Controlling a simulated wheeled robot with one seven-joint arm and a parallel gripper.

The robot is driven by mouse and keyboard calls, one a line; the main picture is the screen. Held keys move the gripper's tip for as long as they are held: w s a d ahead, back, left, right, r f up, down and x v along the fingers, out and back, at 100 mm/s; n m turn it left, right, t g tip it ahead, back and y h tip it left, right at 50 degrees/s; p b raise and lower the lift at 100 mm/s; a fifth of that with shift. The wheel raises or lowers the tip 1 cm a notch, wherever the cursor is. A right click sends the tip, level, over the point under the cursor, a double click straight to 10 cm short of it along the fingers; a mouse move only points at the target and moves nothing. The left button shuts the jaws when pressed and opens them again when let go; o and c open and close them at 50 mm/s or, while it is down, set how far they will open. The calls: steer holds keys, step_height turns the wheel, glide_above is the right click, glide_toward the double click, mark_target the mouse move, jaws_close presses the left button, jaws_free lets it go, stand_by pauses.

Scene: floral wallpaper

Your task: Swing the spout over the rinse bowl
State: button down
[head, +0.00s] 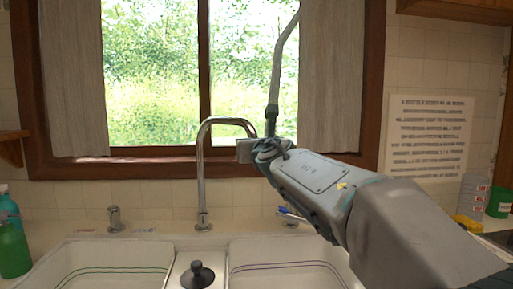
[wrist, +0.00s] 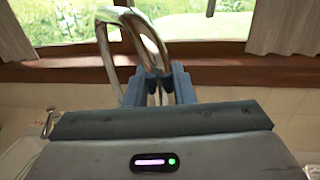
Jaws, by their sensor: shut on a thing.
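The chrome spout (head: 201,165) rises from the counter behind the sink and arches over to the right in the head view. Its curved end also shows close up in the wrist view (wrist: 150,38). My gripper (head: 247,150) comes in from the right and is shut on the spout near its outer end. In the wrist view the fingers (wrist: 159,88) close around the pipe, and its tip is hidden. The sink has a left bowl (head: 75,262) with green lines and a right bowl (head: 300,247) with purple lines. I cannot tell which is the rinse bowl.
A dark knobbed stopper (head: 198,273) sits on the divider between the bowls. A short metal fitting (head: 115,220) stands left of the spout. Green bottles (head: 12,246) stand at far left.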

steer(key=shift+d+r, duration=0.15)
steer(key=shift+d, duration=0.05)
steer(key=c, duration=1.3)
jaws_free()
steer(key=shift+w, duration=0.2)
steer(key=shift+d, duration=0.1)
steer(key=shift+s, duration=0.15)
steer(key=shift+s, duration=0.25)
steer(key=v, duration=1.3)
